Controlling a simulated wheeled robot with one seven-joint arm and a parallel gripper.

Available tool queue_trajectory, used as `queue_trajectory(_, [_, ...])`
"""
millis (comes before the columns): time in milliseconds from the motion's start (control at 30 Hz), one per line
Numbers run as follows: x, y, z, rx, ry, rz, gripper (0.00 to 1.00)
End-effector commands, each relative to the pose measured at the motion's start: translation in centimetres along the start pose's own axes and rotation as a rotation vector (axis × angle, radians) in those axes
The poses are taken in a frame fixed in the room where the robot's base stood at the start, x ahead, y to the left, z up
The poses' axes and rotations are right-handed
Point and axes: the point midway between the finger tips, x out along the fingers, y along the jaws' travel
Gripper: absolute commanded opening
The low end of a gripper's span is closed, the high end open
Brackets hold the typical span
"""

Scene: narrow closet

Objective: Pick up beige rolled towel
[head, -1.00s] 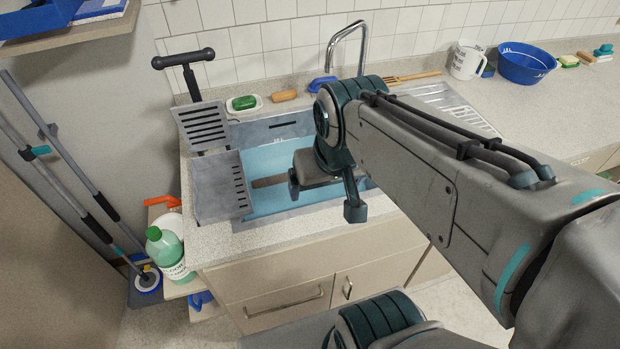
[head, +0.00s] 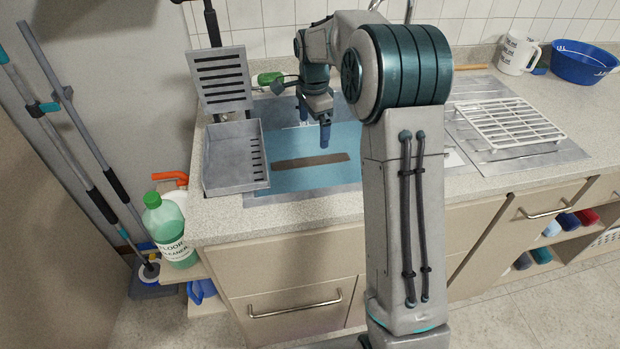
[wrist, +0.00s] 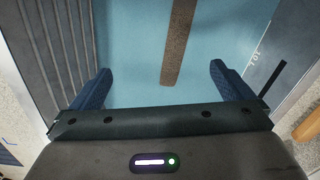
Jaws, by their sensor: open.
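I cannot make out a beige rolled towel in either current view. My gripper (head: 314,120) is open and points down over the blue sink basin (head: 290,182). In the wrist view its two blue fingers (wrist: 160,72) are spread wide with nothing between them. A long brown strip (head: 311,161) lies in the basin; it also shows in the wrist view (wrist: 177,45), beyond the fingers and apart from them. Several rolled towels sit in the open shelf under the counter at right, among them a light blue one (head: 551,228), a blue one (head: 570,221) and a red one (head: 587,216).
A grey slotted tray (head: 232,160) stands at the sink's left. A white rack (head: 508,122) lies on the drainboard at right, with a white mug (head: 518,53) and blue basin (head: 583,63) behind. Green-capped cleaner (head: 171,230) and mop poles (head: 75,125) stand at left.

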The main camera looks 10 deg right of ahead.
Motion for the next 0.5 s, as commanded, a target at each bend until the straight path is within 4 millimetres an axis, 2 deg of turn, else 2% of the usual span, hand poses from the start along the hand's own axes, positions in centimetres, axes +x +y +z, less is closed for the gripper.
queue_trajectory(33, [2.6, -1.0, -0.3, 0.051, -0.007, 0.012, 1.00])
queue_trajectory(100, [4.5, -2.1, -0.6, 0.116, -0.012, 0.025, 1.00])
queue_trajectory(200, [6.4, -3.1, -0.8, 0.184, -0.017, 0.036, 1.00])
queue_trajectory(300, [7.5, -3.6, -1.0, 0.223, -0.019, 0.042, 1.00])
queue_trajectory(500, [10.4, -3.5, -1.0, 0.238, -0.020, 0.049, 1.00])
